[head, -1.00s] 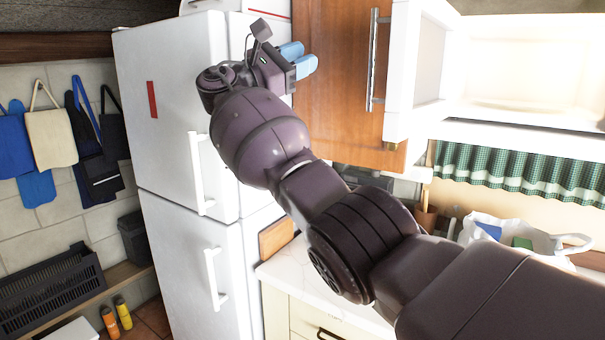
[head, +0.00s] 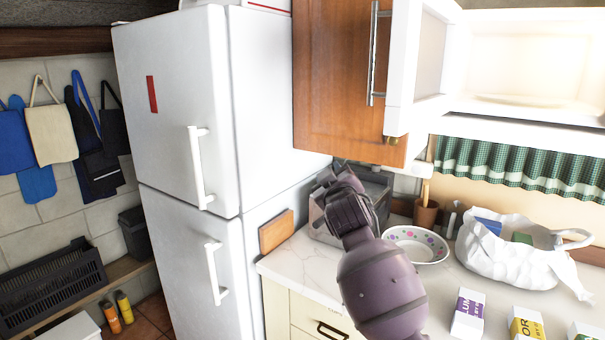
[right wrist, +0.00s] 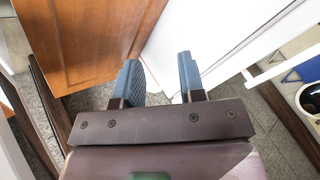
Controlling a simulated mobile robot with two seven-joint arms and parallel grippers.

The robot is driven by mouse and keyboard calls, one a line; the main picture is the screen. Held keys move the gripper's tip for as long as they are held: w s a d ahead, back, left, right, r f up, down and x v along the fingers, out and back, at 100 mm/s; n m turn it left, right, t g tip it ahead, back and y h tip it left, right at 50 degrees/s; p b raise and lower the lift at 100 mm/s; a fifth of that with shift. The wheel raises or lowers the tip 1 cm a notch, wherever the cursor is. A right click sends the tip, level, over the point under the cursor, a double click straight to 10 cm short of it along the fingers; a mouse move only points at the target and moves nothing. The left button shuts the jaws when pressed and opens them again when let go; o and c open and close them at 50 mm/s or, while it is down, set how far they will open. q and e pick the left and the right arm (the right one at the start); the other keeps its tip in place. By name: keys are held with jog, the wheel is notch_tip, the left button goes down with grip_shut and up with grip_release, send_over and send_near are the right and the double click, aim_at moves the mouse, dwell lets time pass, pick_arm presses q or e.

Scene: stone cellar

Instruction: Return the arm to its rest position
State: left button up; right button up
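In the head view my right arm (head: 380,290) rises from the bottom edge over the worktop, with its dark far end in front of the items at the back of the counter. No fingers show in that view. In the right wrist view my right gripper (right wrist: 159,62) has its two blue fingers apart, with nothing between them. A brown wooden panel is at their left and a white panel is behind and to their right. My left gripper is in neither view.
A white fridge (head: 180,110) stands left of the worktop (head: 300,262). A wooden cabinet door (head: 335,80) hangs above. On the worktop are a dotted bowl (head: 418,258), a white bag (head: 490,260), several small boxes and a brown pot (head: 427,216). A white shelf (head: 530,130) is overhead.

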jog(key=s+d+f+m+g, duration=0.1)
jog(key=s+d+f+m, duration=0.1)
jog(key=s+d+f, duration=0.35)
jog(key=s+d+f+m, duration=0.25)
jog(key=s+f, duration=0.35)
jog(key=f, duration=0.3)
jog(key=s+d+f+m+g, duration=0.1)
jog(key=s+d+f, duration=0.35)
jog(key=f, duration=0.35)
jog(key=s+d+f+m+g+h, duration=0.1)
jog(key=s+d+f, duration=0.3)
jog(key=s+f, duration=0.6)
jog(key=s+d+f+m+g, duration=0.1)
jog(key=s+d+f+g, duration=0.3)
jog(key=s+f, duration=0.7)
jog(key=s, duration=0.6)
jog(key=shift+s+d+f+g+h, duration=0.15)
jog(key=shift+s+d+g+h, duration=0.15)
jog(key=shift+h, duration=0.1)
jog(key=shift+w, duration=0.15)
